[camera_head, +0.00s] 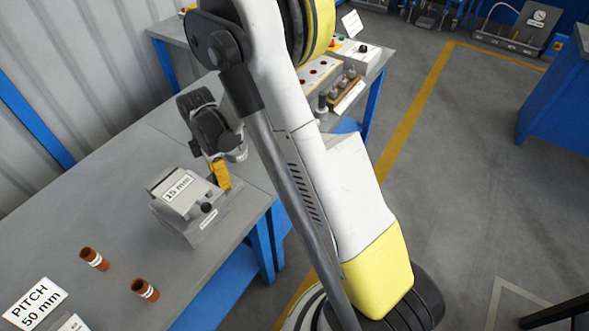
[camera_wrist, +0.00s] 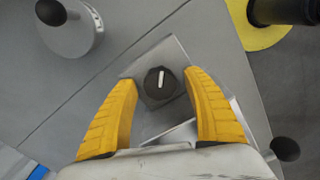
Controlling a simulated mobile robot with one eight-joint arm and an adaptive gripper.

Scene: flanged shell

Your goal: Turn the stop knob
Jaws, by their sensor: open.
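The stop knob (camera_wrist: 160,82) is a dark knob with a white line on its top, on a grey plate in the middle of the wrist view. The line stands nearly upright in the picture. My gripper (camera_wrist: 160,76) has its two yellow fingers apart, one on each side of the knob, with a visible gap on both sides. In the head view my gripper (camera_head: 221,178) points down at the right side of the grey fixture (camera_head: 183,226), which bears a "15 mm" sign (camera_head: 178,188). I cannot make out the white-lined knob there.
A dark ball-shaped knob (camera_head: 207,207) is on the fixture's front. Two brown cylinders (camera_head: 95,259) (camera_head: 145,289) and a "PITCH 50 mm" sign (camera_head: 35,303) are on the grey bench (camera_head: 105,215).

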